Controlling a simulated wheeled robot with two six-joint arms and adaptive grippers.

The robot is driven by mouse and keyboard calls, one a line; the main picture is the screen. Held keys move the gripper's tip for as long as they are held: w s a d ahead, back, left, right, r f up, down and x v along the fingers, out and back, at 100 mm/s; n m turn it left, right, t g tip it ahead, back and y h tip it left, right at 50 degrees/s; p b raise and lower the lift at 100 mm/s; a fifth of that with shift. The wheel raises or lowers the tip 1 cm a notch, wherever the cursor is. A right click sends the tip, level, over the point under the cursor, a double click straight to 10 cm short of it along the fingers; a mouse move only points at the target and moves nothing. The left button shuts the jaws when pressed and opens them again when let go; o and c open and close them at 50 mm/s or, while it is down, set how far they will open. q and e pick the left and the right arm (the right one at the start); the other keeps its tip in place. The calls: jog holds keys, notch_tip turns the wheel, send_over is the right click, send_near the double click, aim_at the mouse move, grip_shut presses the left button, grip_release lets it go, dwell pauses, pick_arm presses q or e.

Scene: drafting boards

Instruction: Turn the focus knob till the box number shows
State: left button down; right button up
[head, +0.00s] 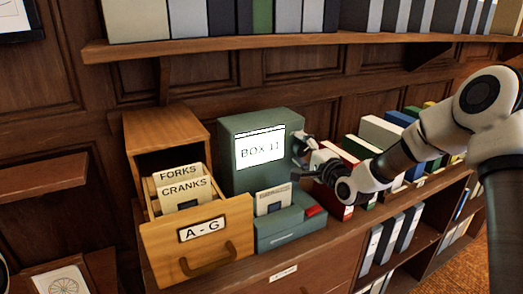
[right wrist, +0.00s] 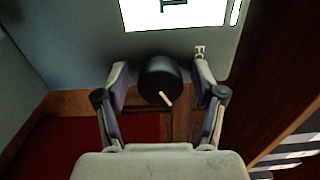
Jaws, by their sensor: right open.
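The grey-green viewer (head: 228,181) stands on the wooden cabinet. The focus knob (right wrist: 160,78) is dark and round with a pale pointer mark angled toward the lower right. My right gripper (head: 303,146) is at the viewer's right side. In the right wrist view my right gripper (right wrist: 160,75) is open, one finger on each side of the knob, with gaps showing on both sides. In the head view the knob cannot be clearly made out at the gripper. My left gripper is not in view.
A wooden drawer (head: 199,252) marked "A - G" juts out left of the viewer, holding cards marked "FORKS" and "CRANKS". A card (head: 272,200) stands in the viewer's base. Books (head: 383,132) stand to the right, behind my arm. A shelf (head: 230,43) runs above.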

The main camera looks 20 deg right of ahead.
jog(key=s+p, duration=0.3)
jog(key=s, duration=0.6)
jog(key=shift+d+p, duration=0.3)
jog(key=shift+d, duration=0.05)
